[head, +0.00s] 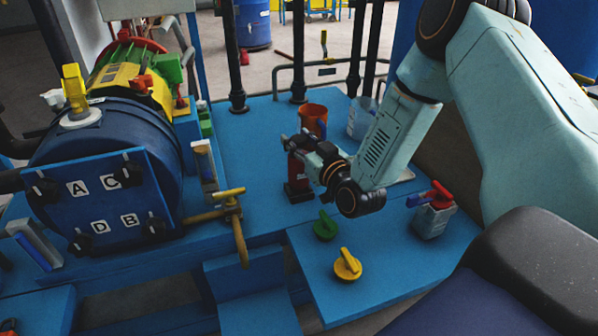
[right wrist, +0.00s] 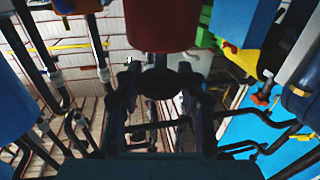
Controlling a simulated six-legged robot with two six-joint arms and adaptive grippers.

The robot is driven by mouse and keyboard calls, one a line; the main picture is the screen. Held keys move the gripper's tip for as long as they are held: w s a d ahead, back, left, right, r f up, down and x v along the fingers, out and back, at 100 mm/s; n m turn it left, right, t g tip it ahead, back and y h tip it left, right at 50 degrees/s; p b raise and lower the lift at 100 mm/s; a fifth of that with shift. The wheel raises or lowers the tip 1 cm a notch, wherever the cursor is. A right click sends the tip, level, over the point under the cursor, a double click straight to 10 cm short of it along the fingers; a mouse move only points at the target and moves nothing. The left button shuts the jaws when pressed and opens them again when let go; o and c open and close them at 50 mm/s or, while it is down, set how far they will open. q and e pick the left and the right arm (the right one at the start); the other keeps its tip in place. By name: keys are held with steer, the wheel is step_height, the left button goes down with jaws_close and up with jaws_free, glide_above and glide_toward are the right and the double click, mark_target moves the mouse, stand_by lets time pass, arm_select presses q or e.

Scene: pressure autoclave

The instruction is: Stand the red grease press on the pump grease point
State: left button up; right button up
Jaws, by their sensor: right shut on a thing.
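The red grease press (head: 297,169) is upright at the middle of the head view, in front of an orange cup. My right gripper (head: 300,144) is shut on its upper part, coming from the right, and partly hides it. A dark block (head: 298,192) is directly below the press; I cannot tell whether the press touches it or whether it is the pump grease point. In the right wrist view the press shows as a red cylinder (right wrist: 160,24) at the top centre, beyond the dark fingers (right wrist: 160,78). My left gripper is not in view.
The orange cup (head: 313,117) and a clear cup (head: 360,118) stand behind. A green knob (head: 325,226), a yellow knob (head: 347,264) and a grey can with a red handle (head: 434,216) are in front. The blue autoclave (head: 110,150) is at left.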

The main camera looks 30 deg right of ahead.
jaws_close()
